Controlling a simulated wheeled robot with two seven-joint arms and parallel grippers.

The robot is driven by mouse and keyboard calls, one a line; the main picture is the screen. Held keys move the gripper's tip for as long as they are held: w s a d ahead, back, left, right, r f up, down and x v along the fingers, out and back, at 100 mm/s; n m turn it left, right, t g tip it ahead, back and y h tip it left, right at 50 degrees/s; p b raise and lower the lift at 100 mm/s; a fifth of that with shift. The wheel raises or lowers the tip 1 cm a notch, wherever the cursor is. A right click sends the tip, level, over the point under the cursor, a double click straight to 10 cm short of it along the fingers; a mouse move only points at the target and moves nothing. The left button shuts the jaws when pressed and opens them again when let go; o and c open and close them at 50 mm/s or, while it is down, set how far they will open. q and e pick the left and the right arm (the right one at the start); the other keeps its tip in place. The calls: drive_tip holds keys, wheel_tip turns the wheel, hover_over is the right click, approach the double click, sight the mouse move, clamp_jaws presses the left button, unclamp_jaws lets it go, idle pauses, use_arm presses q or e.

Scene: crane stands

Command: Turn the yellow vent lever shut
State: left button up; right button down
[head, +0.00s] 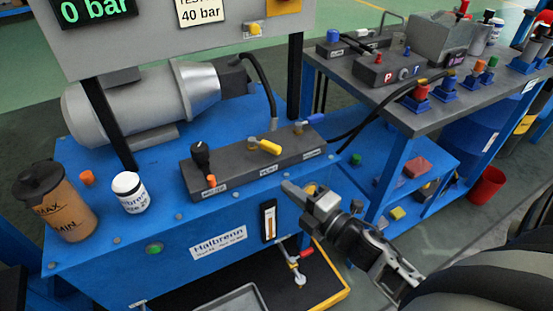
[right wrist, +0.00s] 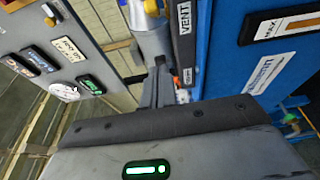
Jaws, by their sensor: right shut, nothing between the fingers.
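The yellow vent lever (head: 268,147) sits on top of the dark grey valve block (head: 228,170), above a label that seems to read VENT. Its handle points right and slightly toward the front from its pivot. My right gripper (head: 288,187) is shut and empty, in front of the block and a little below and right of the lever in the picture, apart from it. My left gripper is not in view.
A black knob (head: 201,156) and a blue lever (head: 315,118) flank the yellow lever on the block. A gauge panel (head: 180,45) reading 0 bar overhangs behind. A brown reservoir (head: 55,200) and white bottle (head: 130,192) stand left. Black hoses run right of the block.

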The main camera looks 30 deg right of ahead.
sight(264, 146)
drive_tip(key=x, duration=0.8)
drive_tip(key=shift+w, duration=0.25)
drive_tip(key=shift+w+d, duration=1.05)
drive_tip(key=shift+d, duration=0.1)
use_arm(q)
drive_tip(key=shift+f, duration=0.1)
use_arm(e)
drive_tip(key=shift+w+d, duration=0.25)
drive_tip(key=shift+d, duration=0.25)
drive_tip(key=shift+d+y, duration=0.1)
drive_tip(key=shift+y, duration=0.2)
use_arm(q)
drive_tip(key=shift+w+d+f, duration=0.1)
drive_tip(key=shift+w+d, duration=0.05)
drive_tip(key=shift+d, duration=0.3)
use_arm(e)
drive_tip(key=shift+d+n+y, duration=0.2)
drive_tip(key=shift+n+y, duration=0.1)
drive_tip(key=shift+n, duration=0.1)
